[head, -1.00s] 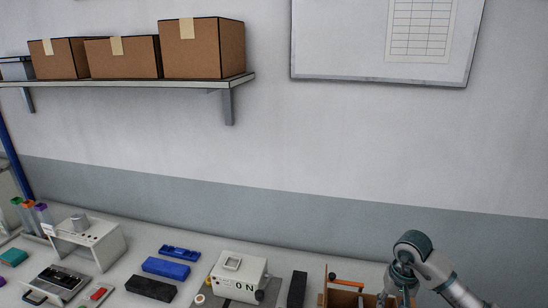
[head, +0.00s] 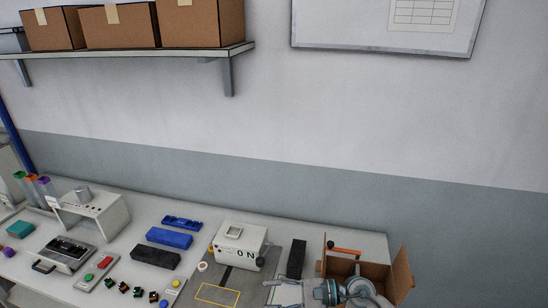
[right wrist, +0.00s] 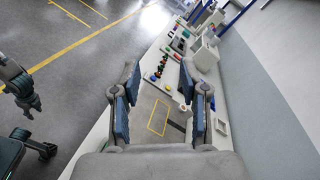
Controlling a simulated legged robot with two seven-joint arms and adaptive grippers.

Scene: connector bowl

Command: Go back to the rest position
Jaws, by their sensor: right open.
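My right gripper (head: 285,291) is low in the head view, in front of the cardboard box (head: 402,275), and points left over the table. In the right wrist view its two blue-padded fingers (right wrist: 162,102) are spread wide with nothing between them. Past them lie the table (right wrist: 97,140) and a yellow-outlined rectangle (right wrist: 158,117). What looks like my left gripper (right wrist: 26,98) hangs at the left edge of the right wrist view, away from the table; its jaws are too small to judge. The left arm does not show in the head view.
A white switch box (head: 240,243), a black block (head: 297,258), blue blocks (head: 169,238) and a red-green button panel (head: 98,272) stand on the table. An orange-handled tool (head: 345,251) is at the open box. A shelf (head: 130,53) hangs above.

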